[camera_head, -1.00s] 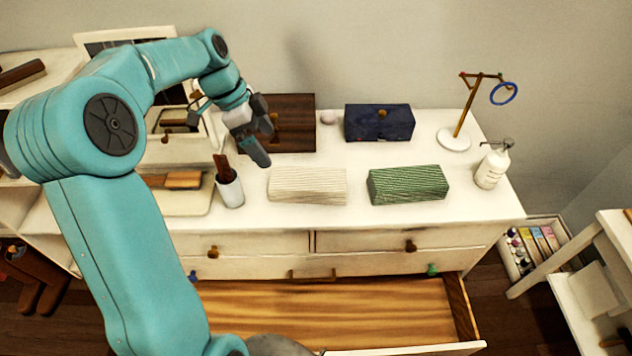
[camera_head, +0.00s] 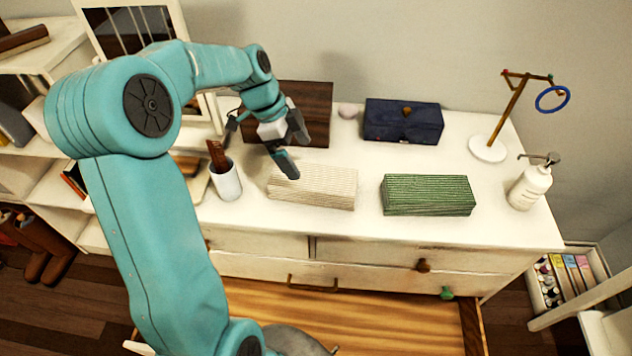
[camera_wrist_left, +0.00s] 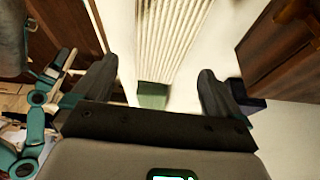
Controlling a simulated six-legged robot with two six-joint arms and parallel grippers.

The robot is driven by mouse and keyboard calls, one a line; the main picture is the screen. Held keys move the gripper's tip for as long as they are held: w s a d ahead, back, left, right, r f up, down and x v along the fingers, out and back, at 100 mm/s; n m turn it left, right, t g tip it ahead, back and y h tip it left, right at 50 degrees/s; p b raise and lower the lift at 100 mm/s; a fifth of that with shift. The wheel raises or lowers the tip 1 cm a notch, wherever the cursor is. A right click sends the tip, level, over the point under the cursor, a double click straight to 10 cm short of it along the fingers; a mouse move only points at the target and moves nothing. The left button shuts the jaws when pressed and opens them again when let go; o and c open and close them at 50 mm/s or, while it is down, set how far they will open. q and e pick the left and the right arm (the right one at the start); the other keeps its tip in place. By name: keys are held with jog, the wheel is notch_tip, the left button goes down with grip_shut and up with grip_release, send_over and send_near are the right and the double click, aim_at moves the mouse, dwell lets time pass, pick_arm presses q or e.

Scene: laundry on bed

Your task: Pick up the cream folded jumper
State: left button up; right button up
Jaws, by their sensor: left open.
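The cream folded jumper (camera_head: 318,187) is a ribbed block lying on the white dresser top. In the left wrist view the jumper (camera_wrist_left: 170,40) runs up the middle, between and beyond my two fingers. My left gripper (camera_head: 293,152) is open and empty, above the jumper's back left end in the head view. In the left wrist view the left gripper (camera_wrist_left: 158,88) shows its fingers spread to either side of the jumper's line. I cannot tell whether a finger touches it. My right gripper is not in view.
A green folded garment (camera_head: 428,194) lies right of the jumper. A white cup (camera_head: 226,180) stands to its left. A dark brown box (camera_head: 318,108) and a navy box (camera_head: 402,121) stand behind. A drawer (camera_head: 370,318) is open below.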

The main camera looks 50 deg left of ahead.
aim_at(313, 177)
pick_arm(q)
jog(key=shift+w+d+f, duration=0.1)
jog(key=shift+d+f, duration=0.15)
jog(key=shift+f, duration=0.4)
jog(key=shift+w+f, duration=0.2)
jog(key=shift+f, duration=0.5)
jog(key=x, duration=0.2)
jog(key=p+x, duration=0.1)
jog(key=x, duration=0.1)
jog(key=shift+w+d+f, duration=0.15)
jog(key=shift+w+d, duration=0.1)
jog(key=shift+d, duration=0.05)
jog(key=shift+f, duration=0.2)
jog(key=shift+r, duration=0.1)
jog(key=c, duration=0.9)
